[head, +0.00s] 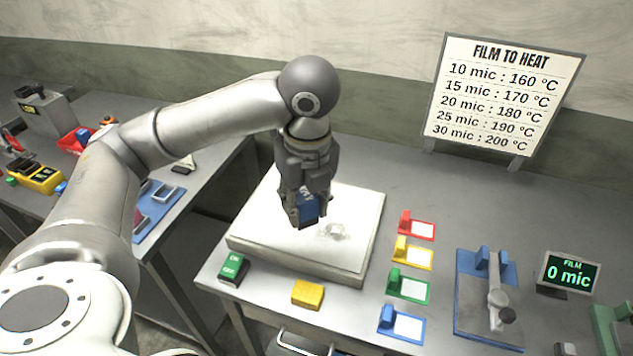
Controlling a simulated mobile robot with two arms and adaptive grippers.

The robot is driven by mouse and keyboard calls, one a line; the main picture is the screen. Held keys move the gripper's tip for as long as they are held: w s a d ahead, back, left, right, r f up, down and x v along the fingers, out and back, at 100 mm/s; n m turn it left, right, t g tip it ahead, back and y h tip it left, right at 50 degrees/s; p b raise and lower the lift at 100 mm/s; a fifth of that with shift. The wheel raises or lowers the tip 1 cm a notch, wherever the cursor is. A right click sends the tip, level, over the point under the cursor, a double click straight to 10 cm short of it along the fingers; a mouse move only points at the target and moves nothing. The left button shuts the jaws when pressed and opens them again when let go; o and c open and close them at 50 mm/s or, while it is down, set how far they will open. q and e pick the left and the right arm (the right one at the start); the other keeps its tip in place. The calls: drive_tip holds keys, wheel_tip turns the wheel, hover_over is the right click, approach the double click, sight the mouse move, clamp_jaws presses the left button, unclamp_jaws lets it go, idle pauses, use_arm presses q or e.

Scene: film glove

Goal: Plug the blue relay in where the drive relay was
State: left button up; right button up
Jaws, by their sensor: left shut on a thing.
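My left gripper (307,215) points down over the white-topped slab (265,215) on the main bench. It is shut on a blue block with white lettering, which appears to be the blue relay (309,209). The fingers hide part of the block. I cannot tell whether it touches the slab or hangs just above it. A small clear, crumpled-looking patch (332,232) lies on the slab just right of the gripper. No relay socket can be made out in this view. My right gripper is not in view.
A green ON block (233,268) and a yellow block (308,294) sit in front of the slab. Several coloured card holders (411,287) line its right. Beyond are a blue lever device (490,300) and a film display (568,273). A cluttered side bench (209,165) stands left, across a gap.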

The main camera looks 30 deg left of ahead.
sight(312, 221)
use_arm(q)
drive_tip(key=shift+s+d+r, duration=0.15)
drive_tip(key=shift+s+d, duration=0.1)
drive_tip(key=shift+s, duration=0.15)
drive_tip(key=n, duration=0.2)
drive_tip(key=d+f+n, duration=0.1)
drive_tip(key=n, duration=0.1)
drive_tip(key=f+n, duration=0.1)
drive_tip(key=n, duration=0.1)
drive_tip(key=shift+s+d+f+n+g, duration=0.2)
drive_tip(key=shift+d+n+g, duration=0.1)
drive_tip(key=shift+d+g, duration=0.1)
drive_tip(key=s+d+f+n+g+h, duration=0.1)
drive_tip(key=d+f+n, duration=0.3)
drive_tip(key=n, duration=1.3)
wheel_tip(312, 221, down, 2)
drive_tip(key=shift+s+d+f+n, duration=0.1)
drive_tip(key=shift+s+d+n, duration=0.1)
drive_tip(key=shift+s+n, duration=0.35)
drive_tip(key=shift+s, duration=0.15)
